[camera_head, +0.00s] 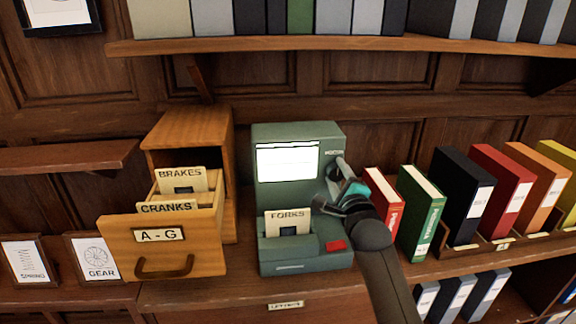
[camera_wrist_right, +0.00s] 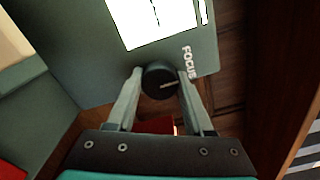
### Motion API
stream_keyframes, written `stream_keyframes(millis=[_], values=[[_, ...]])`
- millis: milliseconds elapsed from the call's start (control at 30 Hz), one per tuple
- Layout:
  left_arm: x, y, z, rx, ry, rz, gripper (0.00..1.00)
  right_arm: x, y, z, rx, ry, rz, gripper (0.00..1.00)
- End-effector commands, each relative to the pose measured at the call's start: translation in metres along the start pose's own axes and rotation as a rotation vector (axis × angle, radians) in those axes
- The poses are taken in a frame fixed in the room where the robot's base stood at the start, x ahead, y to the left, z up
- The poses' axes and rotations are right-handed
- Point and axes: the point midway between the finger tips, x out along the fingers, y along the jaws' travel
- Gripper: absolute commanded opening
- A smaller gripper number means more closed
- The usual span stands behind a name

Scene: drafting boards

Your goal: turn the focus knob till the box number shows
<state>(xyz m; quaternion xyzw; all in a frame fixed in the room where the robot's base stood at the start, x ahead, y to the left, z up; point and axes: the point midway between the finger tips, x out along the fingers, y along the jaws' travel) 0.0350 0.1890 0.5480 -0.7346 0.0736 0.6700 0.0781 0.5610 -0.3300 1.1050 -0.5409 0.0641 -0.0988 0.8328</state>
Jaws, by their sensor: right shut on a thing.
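The green reader machine (camera_head: 270,207) stands on the wooden counter, with a lit white screen (camera_head: 287,162). Faint lines show on the screen, but no number can be read. A card marked FORKS (camera_head: 288,222) sits in its lower slot. My left gripper is not in view.
An open wooden drawer (camera_head: 150,262) marked A-G holds cards marked BRAKES (camera_head: 182,181) and CRANKS (camera_head: 168,208) left of the machine. Coloured binders (camera_head: 497,185) stand at the right. A shelf (camera_head: 350,44) runs above.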

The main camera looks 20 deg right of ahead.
Motion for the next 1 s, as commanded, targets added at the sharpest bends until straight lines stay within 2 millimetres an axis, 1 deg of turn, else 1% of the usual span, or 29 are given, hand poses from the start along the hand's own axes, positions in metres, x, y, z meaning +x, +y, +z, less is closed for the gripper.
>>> stream_keyframes(millis=[167, 267, 400, 500, 600, 700, 1000], values=[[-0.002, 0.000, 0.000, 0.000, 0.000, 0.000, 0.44, 0.000, 0.000, 0.000, -0.022, 0.001, 0.001, 0.00], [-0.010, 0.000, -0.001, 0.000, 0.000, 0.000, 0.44, 0.000, -0.002, 0.001, -0.118, 0.001, 0.001, 0.00], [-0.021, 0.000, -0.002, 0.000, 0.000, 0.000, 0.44, 0.000, -0.002, 0.001, -0.310, 0.001, 0.002, 0.00], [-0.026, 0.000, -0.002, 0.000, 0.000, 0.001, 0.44, 0.000, -0.002, 0.001, -0.429, 0.001, 0.002, 0.00], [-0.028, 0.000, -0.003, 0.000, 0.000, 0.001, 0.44, 0.000, -0.001, 0.000, -0.505, 0.001, 0.001, 0.00], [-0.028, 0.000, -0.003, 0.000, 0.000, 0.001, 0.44, 0.000, 0.000, 0.000, -0.529, 0.000, 0.000, 0.00], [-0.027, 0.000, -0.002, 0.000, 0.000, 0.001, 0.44, 0.000, 0.000, 0.000, -0.526, 0.000, 0.000, 0.00]])
